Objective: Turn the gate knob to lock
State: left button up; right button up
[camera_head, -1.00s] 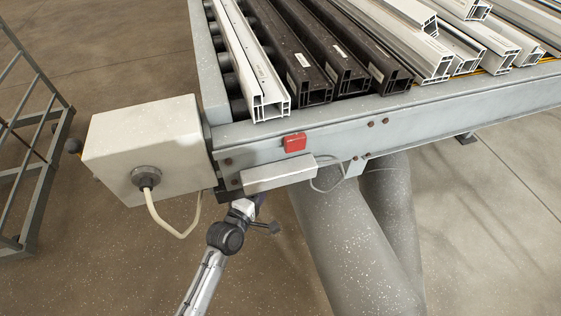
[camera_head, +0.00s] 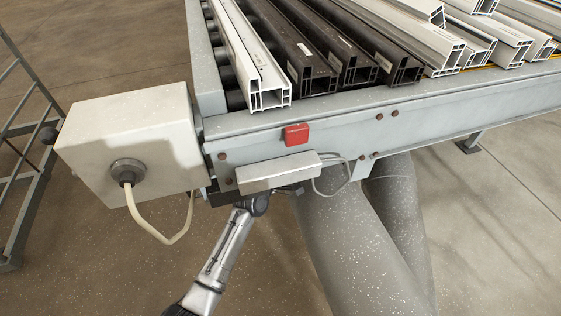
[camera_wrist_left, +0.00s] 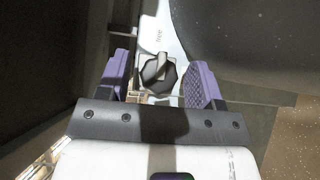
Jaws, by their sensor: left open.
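The gate knob (camera_wrist_left: 159,78) is a dark, many-sided knob with a pale raised bar, on a light plate with small lettering in the left wrist view. My left gripper (camera_wrist_left: 160,69) is open, with one purple finger on each side of the knob. Gaps show between the fingers and the knob, and I see no contact. In the head view my left arm reaches up under the bench's front edge, where the hand and the knob are hidden. My right gripper is not in view.
Above the arm, the bench front carries a grey box (camera_head: 278,173) and a red button (camera_head: 296,134). A white cabinet (camera_head: 128,135) with a cable is at left. A thick grey pipe (camera_head: 360,250) stands right of the arm. Profiles (camera_head: 250,62) lie on top.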

pick_arm(q)
jog(key=shift+w+d, duration=0.1)
jog(key=shift+w, duration=0.15)
